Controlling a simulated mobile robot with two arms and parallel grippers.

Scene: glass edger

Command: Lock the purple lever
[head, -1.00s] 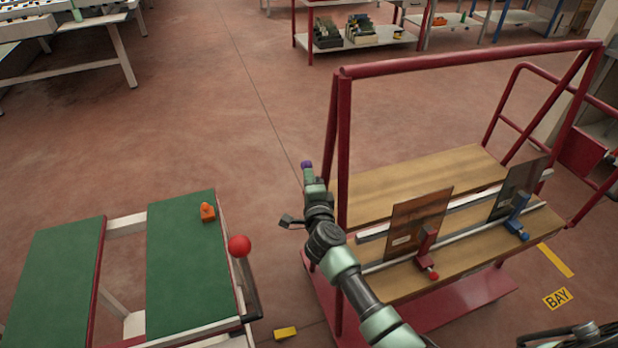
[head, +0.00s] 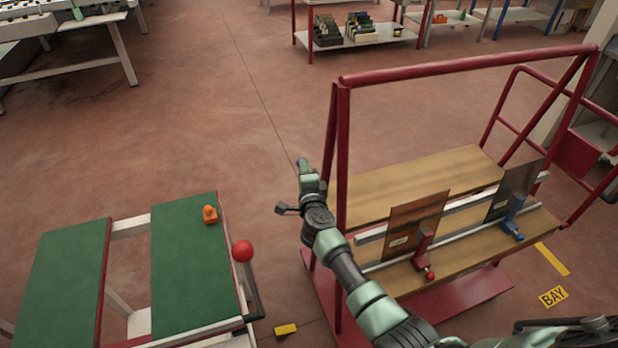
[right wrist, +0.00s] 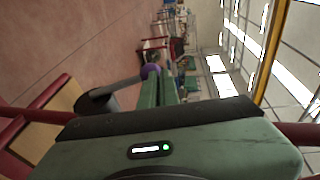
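The purple lever's round knob (right wrist: 150,70) shows in the right wrist view, at the end of a dark shaft with a wider dark base to the left. In the head view only a bit of the purple knob (head: 301,162) shows, left of the cart's red post. My right gripper (head: 304,172) is right at the knob. In the right wrist view its green fingers (right wrist: 160,88) lie close together, with the knob at their tips. The knob does not look clasped between them; whether they touch it is unclear. My left gripper is out of view.
The red-framed cart (head: 341,130) with wooden shelves stands just right of my right gripper, holding dark panels behind red and blue clamps. A green-topped table (head: 190,270) with an orange piece (head: 210,215) and a red ball knob (head: 242,251) is at left.

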